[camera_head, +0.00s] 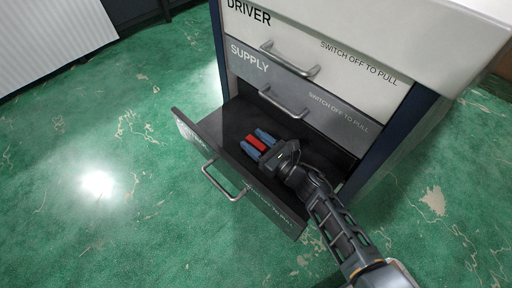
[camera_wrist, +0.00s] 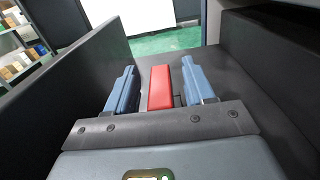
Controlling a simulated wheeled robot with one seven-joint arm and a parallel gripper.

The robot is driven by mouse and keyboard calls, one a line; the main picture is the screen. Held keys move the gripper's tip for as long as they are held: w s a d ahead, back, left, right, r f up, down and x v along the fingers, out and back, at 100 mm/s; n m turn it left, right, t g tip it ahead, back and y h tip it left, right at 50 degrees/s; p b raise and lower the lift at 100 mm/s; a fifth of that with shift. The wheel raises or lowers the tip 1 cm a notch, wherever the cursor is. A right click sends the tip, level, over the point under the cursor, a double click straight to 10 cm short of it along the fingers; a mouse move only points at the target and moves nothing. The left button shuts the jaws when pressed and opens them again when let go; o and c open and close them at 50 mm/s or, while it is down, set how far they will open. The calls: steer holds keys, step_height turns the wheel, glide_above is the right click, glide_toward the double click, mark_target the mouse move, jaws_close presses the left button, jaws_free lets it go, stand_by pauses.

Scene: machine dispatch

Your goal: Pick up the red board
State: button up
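The red board (camera_head: 256,143) lies inside the open bottom drawer (camera_head: 225,120) of the cabinet. My gripper (camera_head: 257,142) reaches down into this drawer, with its two blue fingers on either side of the board. In the wrist view the red board (camera_wrist: 161,88) stands between the fingers of my gripper (camera_wrist: 160,90). A gap shows between the left finger and the board. The board's near end is hidden behind the gripper body.
The drawer's front panel and handle (camera_head: 224,182) stand to the lower left of my gripper. Above are the shut SUPPLY drawer (camera_head: 300,85) and DRIVER drawer (camera_head: 300,40) with projecting handles. Green floor (camera_head: 100,150) is clear at left. A shelf with boxes (camera_wrist: 20,55) shows in the wrist view.

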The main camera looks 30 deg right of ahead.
jaws_close()
stand_by(0.3)
